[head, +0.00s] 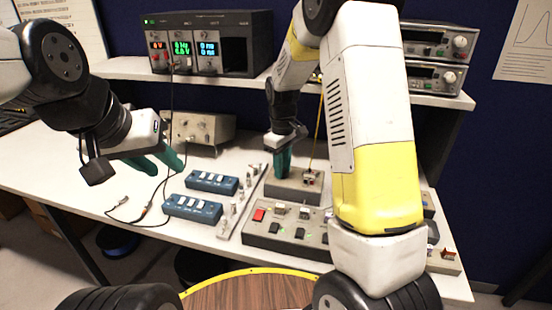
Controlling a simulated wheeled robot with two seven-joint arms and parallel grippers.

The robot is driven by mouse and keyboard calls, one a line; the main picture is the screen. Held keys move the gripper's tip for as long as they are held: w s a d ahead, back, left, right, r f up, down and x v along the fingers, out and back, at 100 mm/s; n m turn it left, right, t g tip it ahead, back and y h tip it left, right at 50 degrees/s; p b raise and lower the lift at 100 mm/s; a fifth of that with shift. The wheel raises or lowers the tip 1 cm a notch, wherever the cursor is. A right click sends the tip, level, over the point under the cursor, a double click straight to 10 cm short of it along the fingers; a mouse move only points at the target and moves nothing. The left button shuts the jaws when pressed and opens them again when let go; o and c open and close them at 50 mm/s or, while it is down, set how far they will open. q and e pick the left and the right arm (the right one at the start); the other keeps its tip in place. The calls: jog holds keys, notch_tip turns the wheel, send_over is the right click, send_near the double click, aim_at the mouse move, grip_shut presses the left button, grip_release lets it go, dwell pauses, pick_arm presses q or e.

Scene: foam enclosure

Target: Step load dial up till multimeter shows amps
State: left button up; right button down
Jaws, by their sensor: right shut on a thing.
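My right gripper (281,162) reaches down to a small grey box (293,187) on the bench. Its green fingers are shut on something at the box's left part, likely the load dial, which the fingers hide. A rack instrument (240,45) on the shelf has several lit displays: red (156,45), green (181,48) and blue-white (207,49). The blue-white one, possibly the multimeter, seems to read 0 with small unit letters I cannot read surely. My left gripper (160,163) is open and empty above the bench's left part, its two green fingers apart.
Two blue switch boxes (193,208) and a metal strip (240,205) lie mid-bench. A grey panel (285,240) with a red switch stands at the front. A beige instrument (201,128) sits behind, and loose leads (148,207) lie left. My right arm hides the bench's right part.

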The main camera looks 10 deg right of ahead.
jog(key=m, duration=0.4)
jog(key=shift+w+m, duration=0.1)
jog(key=shift+m, duration=1.8)
jog(key=c, duration=1.1)
grip_release()
jog(key=shift+c, duration=0.2)
jog(key=shift+r, duration=0.1)
notch_tip(320, 180, up, 8)
jog(key=shift+a+f, duration=0.15)
jog(key=shift+f, duration=0.1)
jog(key=shift+r, duration=0.1)
